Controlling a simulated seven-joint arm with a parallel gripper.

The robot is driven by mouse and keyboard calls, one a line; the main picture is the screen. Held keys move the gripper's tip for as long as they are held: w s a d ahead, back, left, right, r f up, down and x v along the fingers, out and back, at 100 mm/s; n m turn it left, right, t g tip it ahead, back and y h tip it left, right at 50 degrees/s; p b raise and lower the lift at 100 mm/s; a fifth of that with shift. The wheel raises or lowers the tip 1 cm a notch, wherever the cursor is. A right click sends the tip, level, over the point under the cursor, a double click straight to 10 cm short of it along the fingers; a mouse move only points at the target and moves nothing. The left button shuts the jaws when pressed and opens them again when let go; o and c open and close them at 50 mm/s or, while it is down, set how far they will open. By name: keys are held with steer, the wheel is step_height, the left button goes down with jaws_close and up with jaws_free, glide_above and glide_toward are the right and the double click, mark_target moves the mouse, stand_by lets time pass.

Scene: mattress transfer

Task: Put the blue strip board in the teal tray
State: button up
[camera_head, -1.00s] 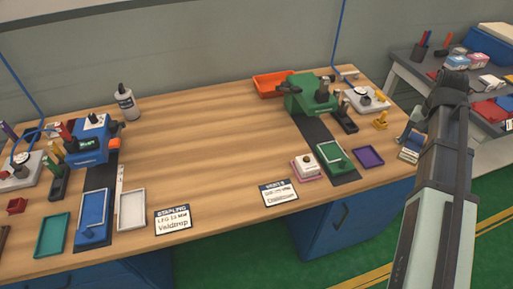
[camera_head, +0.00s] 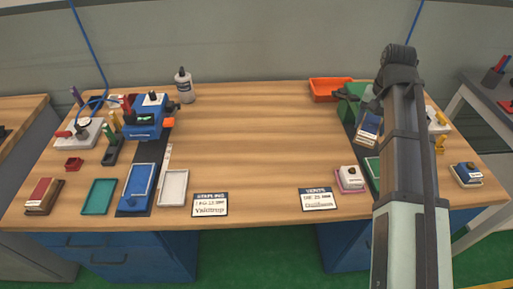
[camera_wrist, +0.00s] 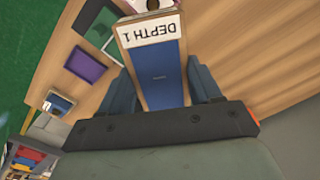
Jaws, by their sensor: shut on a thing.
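My gripper (camera_wrist: 164,88) is shut on the blue strip board (camera_wrist: 158,72), with one finger on each long side. The board has a blue face, wooden edges and a white end label reading "DEPTH 1". In the head view the held board (camera_head: 368,126) shows above the right part of the bench, partly covered by my arm. The teal tray (camera_head: 99,197) lies at the front left of the bench, empty, far to the left of my gripper.
A blue tray (camera_head: 137,187) and a white tray (camera_head: 174,188) lie right of the teal tray. A red-topped board (camera_head: 43,196) lies to its left. A blue machine (camera_head: 146,121) stands behind. The bench middle is clear.

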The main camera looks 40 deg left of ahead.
steer(key=s+a+f+n, duration=0.1)
steer(key=s+a+n, duration=0.2)
steer(key=s+a, duration=0.95)
steer(key=s+a+f+n, duration=0.1)
steer(key=s+a+n, duration=0.2)
steer(key=s+a, duration=0.95)
steer(key=s+a+f+n, duration=0.1)
steer(key=s+a, duration=0.9)
steer(key=s, duration=0.3)
steer(key=s+a+f+n, duration=0.1)
steer(key=s+a+f, duration=0.1)
steer(key=s+a, duration=0.9)
steer(key=s+a+f+n, duration=0.1)
steer(key=s+a, duration=0.7)
steer(key=s, duration=0.7)
steer(key=shift+a+f+m, duration=0.15)
steer(key=shift+f+m, duration=0.45)
steer(key=shift+f, duration=1.9)
steer(key=shift+a+f+m, duration=0.1)
steer(key=shift+f+m, duration=0.5)
steer(key=shift+f, duration=1.9)
steer(key=shift+f, duration=0.1)
